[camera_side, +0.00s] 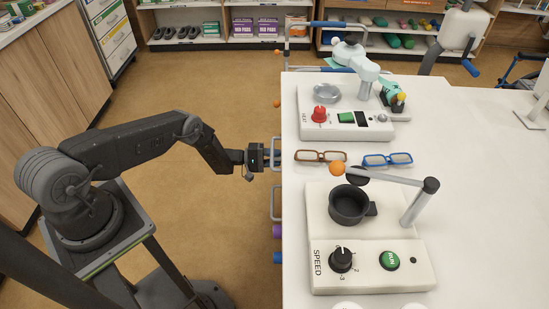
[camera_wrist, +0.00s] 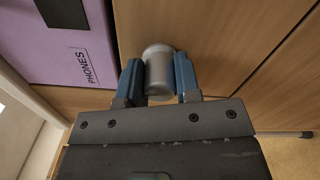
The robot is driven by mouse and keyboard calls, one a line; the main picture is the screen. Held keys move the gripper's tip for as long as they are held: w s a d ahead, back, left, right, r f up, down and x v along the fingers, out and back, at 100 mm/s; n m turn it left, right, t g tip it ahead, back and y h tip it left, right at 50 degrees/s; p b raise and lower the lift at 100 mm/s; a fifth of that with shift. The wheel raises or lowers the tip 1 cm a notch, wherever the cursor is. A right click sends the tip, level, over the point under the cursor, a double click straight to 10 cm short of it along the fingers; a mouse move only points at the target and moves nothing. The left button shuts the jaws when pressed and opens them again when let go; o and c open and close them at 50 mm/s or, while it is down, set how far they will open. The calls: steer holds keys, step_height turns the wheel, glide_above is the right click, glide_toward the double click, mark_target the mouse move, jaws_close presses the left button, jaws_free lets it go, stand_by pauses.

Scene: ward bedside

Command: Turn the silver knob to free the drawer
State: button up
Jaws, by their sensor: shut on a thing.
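The silver knob (camera_wrist: 158,72) is a short grey cylinder in the wrist view, in front of a wooden front (camera_wrist: 215,35). The two blue fingers of my gripper (camera_wrist: 159,82) stand on either side of it and are shut on it. In the side view my gripper (camera_side: 276,160) is at the left edge of the white table, below its top. The knob cannot be made out there. A purple panel marked PHONES (camera_wrist: 65,45) lies to the left of the knob in the wrist view. I cannot tell whether the drawer is locked.
On the white table (camera_side: 470,180) stand a heater unit (camera_side: 372,130), brown glasses (camera_side: 320,156), blue glasses (camera_side: 388,160) and a SPEED unit with a black pot (camera_side: 348,212). A handle (camera_side: 272,205) and coloured knobs stick out along the table's left side, near my gripper.

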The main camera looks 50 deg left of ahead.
steer(key=shift+m, duration=0.3)
stand_by(0.4)
steer(key=o, duration=0.9)
steer(key=v, duration=1.4)
steer(key=shift+r, duration=0.1)
steer(key=shift+w, duration=0.1)
